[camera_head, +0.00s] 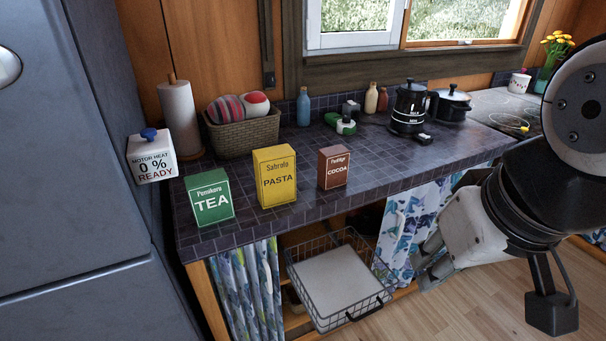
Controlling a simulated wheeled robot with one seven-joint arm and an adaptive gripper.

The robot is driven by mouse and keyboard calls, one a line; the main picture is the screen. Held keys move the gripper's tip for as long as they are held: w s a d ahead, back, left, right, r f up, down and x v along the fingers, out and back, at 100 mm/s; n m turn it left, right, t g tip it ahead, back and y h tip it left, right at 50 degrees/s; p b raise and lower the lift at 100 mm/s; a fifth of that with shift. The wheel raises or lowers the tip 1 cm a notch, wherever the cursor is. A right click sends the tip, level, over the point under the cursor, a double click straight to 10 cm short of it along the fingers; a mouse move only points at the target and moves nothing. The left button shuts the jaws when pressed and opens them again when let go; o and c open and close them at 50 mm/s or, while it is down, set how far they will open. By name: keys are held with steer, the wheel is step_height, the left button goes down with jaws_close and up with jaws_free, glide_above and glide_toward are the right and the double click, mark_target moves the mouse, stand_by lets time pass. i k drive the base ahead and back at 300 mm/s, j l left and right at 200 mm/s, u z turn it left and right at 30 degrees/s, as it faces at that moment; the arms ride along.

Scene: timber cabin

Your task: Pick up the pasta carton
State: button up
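The pasta carton (276,177) is a yellow box that stands upright on the dark tiled counter (245,222), near its front edge. A green tea carton (209,198) stands to its left and a smaller brown cocoa carton (334,167) to its right, both apart from it. My gripper (428,262) is at the right, in front of the counter and below its top, well away from the pasta carton. Its fingers point left and down. They are small and partly overlapped in this view, so I cannot tell how far apart they are.
A wicker basket (243,132), paper towel roll (178,118), bottles and a black kettle (409,107) stand behind the cartons. A wire basket (338,277) juts out below the counter. A grey fridge (70,190) borders the left. The counter around the cartons is mostly clear.

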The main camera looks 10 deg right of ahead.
mark_target(275, 165)
steer(key=i+l+u, duration=0.1)
steer(key=i, duration=0.5)
steer(key=i+l+u, duration=0.1)
steer(key=i, duration=0.5)
